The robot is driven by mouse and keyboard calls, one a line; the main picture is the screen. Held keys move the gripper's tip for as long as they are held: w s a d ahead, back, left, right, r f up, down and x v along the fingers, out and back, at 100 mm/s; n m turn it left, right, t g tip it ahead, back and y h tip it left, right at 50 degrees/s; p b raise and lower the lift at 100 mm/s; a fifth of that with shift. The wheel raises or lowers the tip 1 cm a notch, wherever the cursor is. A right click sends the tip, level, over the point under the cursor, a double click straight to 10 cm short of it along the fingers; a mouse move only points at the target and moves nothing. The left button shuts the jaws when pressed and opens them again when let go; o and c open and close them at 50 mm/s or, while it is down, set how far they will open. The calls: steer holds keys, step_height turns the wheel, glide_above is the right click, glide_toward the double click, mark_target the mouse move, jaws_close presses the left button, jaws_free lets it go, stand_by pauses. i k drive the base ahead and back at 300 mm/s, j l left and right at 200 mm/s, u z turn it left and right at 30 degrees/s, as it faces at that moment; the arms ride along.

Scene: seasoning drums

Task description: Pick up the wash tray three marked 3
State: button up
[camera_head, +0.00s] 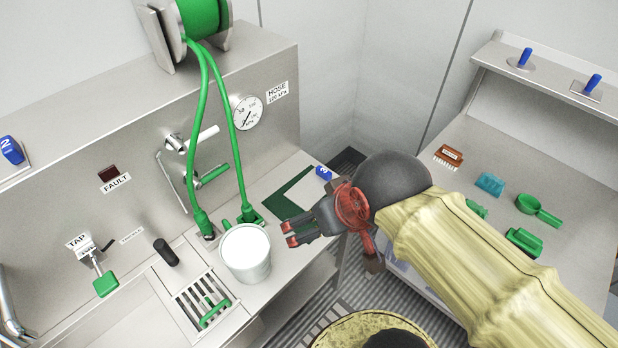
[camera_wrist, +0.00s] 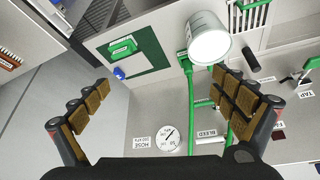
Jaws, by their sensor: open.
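A flat light-grey plate (camera_head: 306,192) lies inside a dark green square on the right end of the left counter. A blue handle (camera_head: 323,173) with a small white mark stands at its far corner; the mark is too small to read surely. In the wrist view the plate (camera_wrist: 146,55), the blue handle (camera_wrist: 119,73) and a green labelled block lie beyond the fingers. My gripper (camera_head: 288,233) is open and empty. In the head view its fingertips appear just in front of the plate, beside the white bucket, and partly cover the green square.
A white bucket (camera_head: 246,254) stands left of my gripper, with green hoses (camera_head: 231,130) behind it. Another blue handle marked 2 (camera_head: 11,150) is at far left. Two blue-handled plates (camera_head: 588,91) sit on the right shelf. Brushes and green scoops (camera_head: 538,208) lie below them.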

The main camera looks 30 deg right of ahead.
mark_target(308, 191)
steer(key=i+l+z, duration=0.1)
steer(key=z, duration=0.25)
steer(key=i+z, duration=0.35)
steer(key=z, duration=0.35)
steer(key=i+j, duration=0.05)
